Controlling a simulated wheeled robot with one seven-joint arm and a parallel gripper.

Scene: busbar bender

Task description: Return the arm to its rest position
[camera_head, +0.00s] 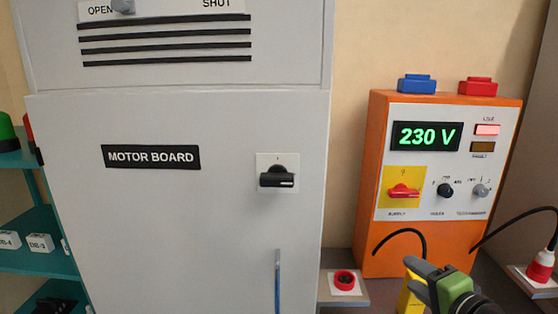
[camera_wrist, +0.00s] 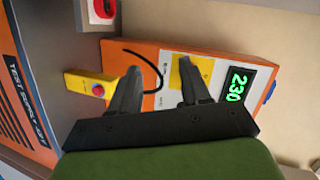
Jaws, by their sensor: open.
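My gripper (camera_wrist: 160,88) shows in the wrist view with its two dark fingers apart and nothing between them. It faces the orange supply box (camera_wrist: 205,65), which appears turned on its side there. In the head view, part of my green and black arm end (camera_head: 455,292) is at the bottom right, in front of the orange supply box (camera_head: 372,170); the fingertips are not clear there. The box display (camera_head: 426,136) reads 230 V in green, and the LIVE lamp (camera_head: 487,130) glows pinkish red. The red supply knob (camera_head: 403,191) sits on a yellow plate.
A grey MOTOR BOARD cabinet (camera_head: 200,230) with a black rotary handle (camera_head: 277,178) fills the left and middle. A red button (camera_head: 345,280) sits on a small ledge. A yellow control box (camera_wrist: 92,86) is near my gripper. A red plug (camera_head: 541,266) and cable are at right.

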